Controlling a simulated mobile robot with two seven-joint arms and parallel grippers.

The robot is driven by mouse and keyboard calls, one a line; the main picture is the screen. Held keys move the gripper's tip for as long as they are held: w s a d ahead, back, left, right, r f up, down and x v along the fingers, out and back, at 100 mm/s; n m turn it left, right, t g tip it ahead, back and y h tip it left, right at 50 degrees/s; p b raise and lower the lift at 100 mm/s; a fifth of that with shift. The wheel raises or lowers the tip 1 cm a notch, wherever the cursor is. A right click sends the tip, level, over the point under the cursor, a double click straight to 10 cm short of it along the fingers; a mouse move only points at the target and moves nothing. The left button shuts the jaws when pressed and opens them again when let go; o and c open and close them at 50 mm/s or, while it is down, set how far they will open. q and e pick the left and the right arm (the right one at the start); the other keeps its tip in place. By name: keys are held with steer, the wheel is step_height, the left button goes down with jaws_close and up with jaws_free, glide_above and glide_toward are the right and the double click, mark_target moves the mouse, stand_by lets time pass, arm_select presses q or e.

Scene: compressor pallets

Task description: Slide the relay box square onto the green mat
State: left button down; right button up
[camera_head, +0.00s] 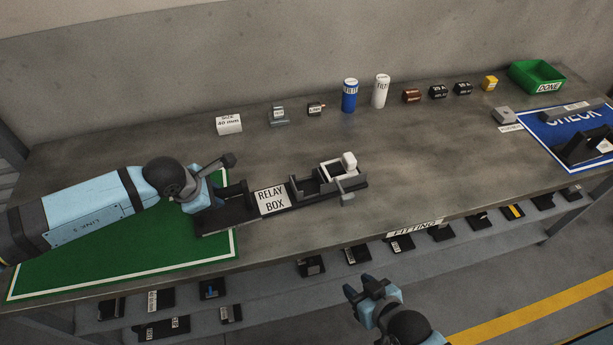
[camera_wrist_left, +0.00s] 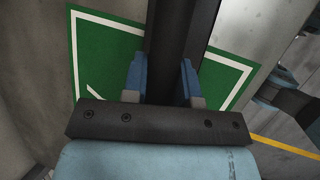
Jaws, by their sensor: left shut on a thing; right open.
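The relay box (camera_head: 271,200) is a long black tray with a white "RELAY BOX" label, lying on the bench. Its left end overlaps the right part of the green mat (camera_head: 120,254); the rest lies on bare bench to the right. My left gripper (camera_head: 222,196) is shut on the left end of the relay box. In the left wrist view the dark box (camera_wrist_left: 182,45) runs between the two blue fingers (camera_wrist_left: 160,85), with green mat on both sides. My right gripper (camera_head: 368,288) is open and empty in front of the bench edge.
At the back stand a white box (camera_head: 229,124), a blue can (camera_head: 349,96), a white can (camera_head: 381,91), small parts and a green DONE bin (camera_head: 537,77). A blue CHECK mat (camera_head: 545,131) is at the right. A lower shelf (camera_head: 270,290) holds several dark parts.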

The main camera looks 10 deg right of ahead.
arm_select(q)
steer(key=shift+a+f, duration=0.2)
steer(key=shift+a, duration=2.45)
steer(key=c, duration=0.8)
jaws_free()
steer(key=shift+r, duration=0.15)
